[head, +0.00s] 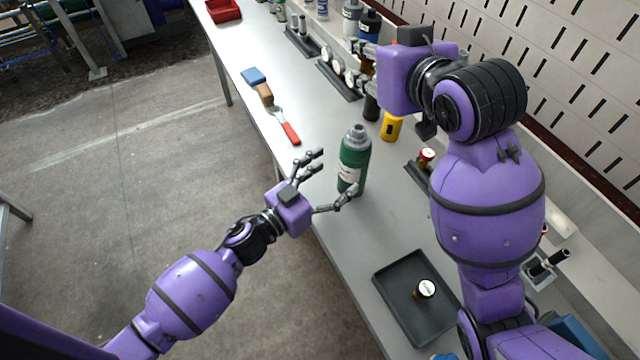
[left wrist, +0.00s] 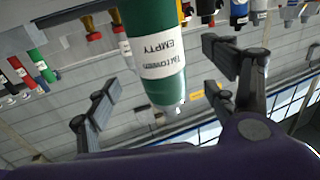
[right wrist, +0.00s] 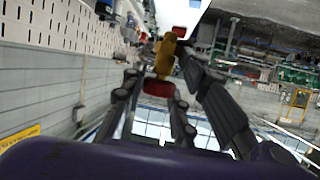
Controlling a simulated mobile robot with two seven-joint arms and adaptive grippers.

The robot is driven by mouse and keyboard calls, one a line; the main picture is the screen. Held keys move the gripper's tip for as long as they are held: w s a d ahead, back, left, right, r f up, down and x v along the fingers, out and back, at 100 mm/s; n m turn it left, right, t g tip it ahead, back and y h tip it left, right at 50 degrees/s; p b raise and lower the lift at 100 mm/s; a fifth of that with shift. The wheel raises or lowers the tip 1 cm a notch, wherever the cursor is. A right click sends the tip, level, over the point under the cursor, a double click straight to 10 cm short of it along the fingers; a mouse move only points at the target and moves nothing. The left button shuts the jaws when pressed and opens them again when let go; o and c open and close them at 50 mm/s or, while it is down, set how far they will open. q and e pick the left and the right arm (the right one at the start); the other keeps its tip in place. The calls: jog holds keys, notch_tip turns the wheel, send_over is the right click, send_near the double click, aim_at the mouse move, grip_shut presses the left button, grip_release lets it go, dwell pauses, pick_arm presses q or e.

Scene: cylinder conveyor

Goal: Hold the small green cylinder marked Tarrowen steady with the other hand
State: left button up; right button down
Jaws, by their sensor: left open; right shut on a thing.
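The green cylinder (head: 355,165) stands upright near the bench's front edge, with a grey neck and a white label. In the left wrist view the green cylinder (left wrist: 155,50) shows its label, reading Tarrowen and EMPTY. My left gripper (head: 335,176) is open, its fingers spread to either side of the cylinder's lower part; I cannot tell whether they touch it. My right gripper (head: 358,64) is farther back, above the bench, shut on a gold piece with a red end (right wrist: 165,58). My right gripper's fingers partly hide that piece.
A dark tray (head: 385,285) holds a gold cylinder (head: 425,291) with a white top. A yellow object (head: 391,127) stands behind the green cylinder. A brush (head: 257,84) and a red-handled tool (head: 290,132) lie to the left. Racks and bottles line the pegboard side.

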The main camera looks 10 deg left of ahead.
aim_at(354, 159)
pick_arm(q)
jog(key=x, duration=0.7)
jog(key=shift+d, duration=0.1)
jog(key=shift+c, duration=0.4)
jog(key=c, duration=1.7)
jog(key=o, duration=1)
jog(key=c, duration=0.6)
jog(key=shift+c, duration=0.2)
pick_arm(e)
notch_tip(354, 159, down, 8)
jog(key=n+y, duration=0.1)
jog(key=shift+r+n+g, duration=0.2)
jog(key=shift+n+g, duration=0.1)
jog(key=shift+n, duration=0.1)
jog(key=shift+d, duration=0.1)
